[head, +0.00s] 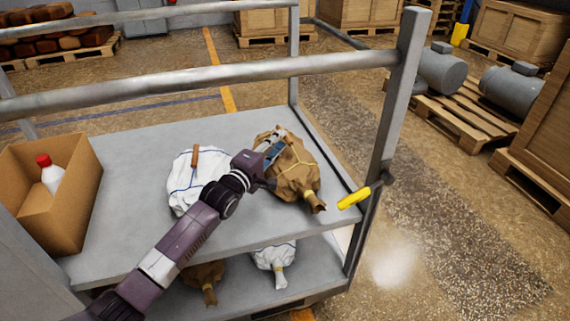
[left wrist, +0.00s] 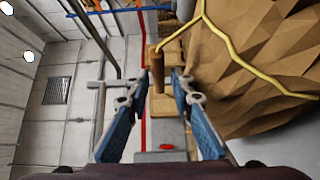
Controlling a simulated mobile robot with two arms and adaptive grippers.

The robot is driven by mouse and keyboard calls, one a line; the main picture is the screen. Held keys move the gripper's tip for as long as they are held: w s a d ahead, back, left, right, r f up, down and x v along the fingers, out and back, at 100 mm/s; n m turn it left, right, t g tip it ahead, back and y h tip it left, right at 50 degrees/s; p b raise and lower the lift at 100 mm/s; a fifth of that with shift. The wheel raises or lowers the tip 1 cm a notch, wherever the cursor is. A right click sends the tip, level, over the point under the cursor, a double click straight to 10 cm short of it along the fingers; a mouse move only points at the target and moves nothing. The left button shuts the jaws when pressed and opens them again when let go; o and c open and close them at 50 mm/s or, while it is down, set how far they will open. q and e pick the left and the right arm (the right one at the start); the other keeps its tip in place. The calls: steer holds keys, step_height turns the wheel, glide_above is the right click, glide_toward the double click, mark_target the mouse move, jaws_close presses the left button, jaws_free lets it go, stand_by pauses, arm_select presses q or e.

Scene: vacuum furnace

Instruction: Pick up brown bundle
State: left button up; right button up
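The brown bundle (head: 297,178) lies on the upper shelf of a grey cart, wrapped in crumpled brown material with yellow cord. In the left wrist view the bundle (left wrist: 255,75) fills the right side. A short brown stick-like handle (left wrist: 157,68) on its cord stands between the fingers, which appear apart from it. My left gripper (head: 273,149) is at the bundle's upper left side and covers part of it. In the left wrist view its blue fingers (left wrist: 158,90) are spread. My right gripper is not in view.
A white bundle (head: 184,183) with a brown handle lies left of the brown one, partly behind my arm. A cardboard box (head: 75,205) holds a red-capped bottle (head: 51,175). Cart rails (head: 225,78) and a post (head: 391,120) frame the shelf. Other bundles lie below.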

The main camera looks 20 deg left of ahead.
arm_select(q)
steer(key=shift+b+x, duration=0.3)
steer(key=shift+x, duration=1.6)
steer(key=shift+r, duration=0.1)
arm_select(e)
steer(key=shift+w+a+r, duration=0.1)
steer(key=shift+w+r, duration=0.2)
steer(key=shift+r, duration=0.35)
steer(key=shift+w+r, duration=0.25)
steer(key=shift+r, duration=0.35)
arm_select(q)
steer(key=shift+c, duration=0.4)
jaws_close()
steer(key=shift+r, duration=0.3)
